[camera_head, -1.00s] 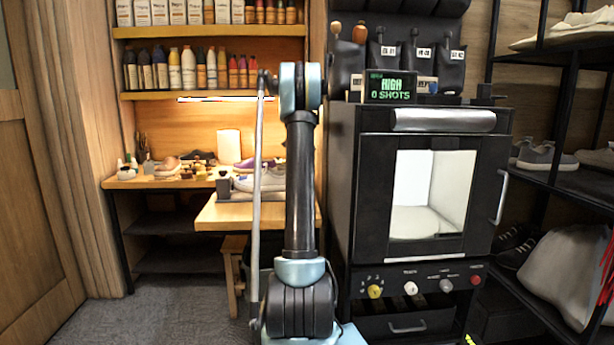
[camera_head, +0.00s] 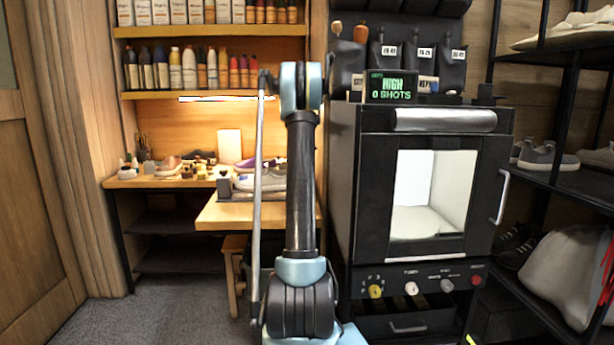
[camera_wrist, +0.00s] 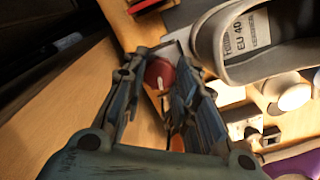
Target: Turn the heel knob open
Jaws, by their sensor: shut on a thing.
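In the wrist view, a round dark-red knob (camera_wrist: 160,73) sits between the fingertips of my gripper (camera_wrist: 160,58), which is shut on it. Part of the knob is hidden by the fingers. Beside it, to the right, is a grey sneaker (camera_wrist: 262,50) with an insole label reading EU 40. The sneaker's end near the knob rests against a grey fixture (camera_wrist: 187,14). In the head view the sneaker (camera_head: 262,183) lies on the wooden bench by a dark block (camera_head: 224,188). My gripper and the knob cannot be made out in that view.
In the wrist view, white round parts (camera_wrist: 289,94) and small blocks lie right of the gripper on the wooden bench (camera_wrist: 65,112). A purple item (camera_wrist: 297,152) is at the lower right. In the head view, a black cabinet (camera_head: 342,190) with several knobs stands right of my arm.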

